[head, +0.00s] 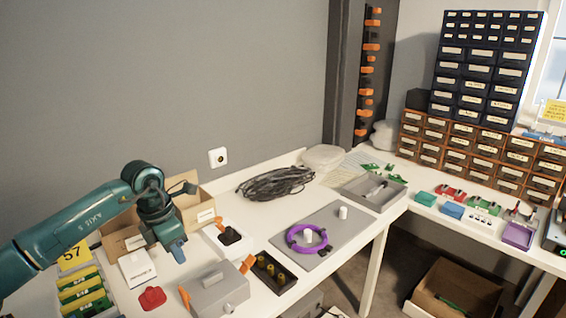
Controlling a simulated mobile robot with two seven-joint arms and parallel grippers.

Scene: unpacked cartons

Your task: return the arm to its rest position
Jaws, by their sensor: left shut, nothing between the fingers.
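My left arm comes in from the left edge in the head view, teal and bent at a rounded joint. My right gripper does not show.
Below and around the left gripper are an open cardboard carton (194,208), a white box (137,268), a red object (152,298) and a grey case (218,290). A purple ring (292,237) lies on a grey plate (345,228). Black cable (275,183) lies behind.

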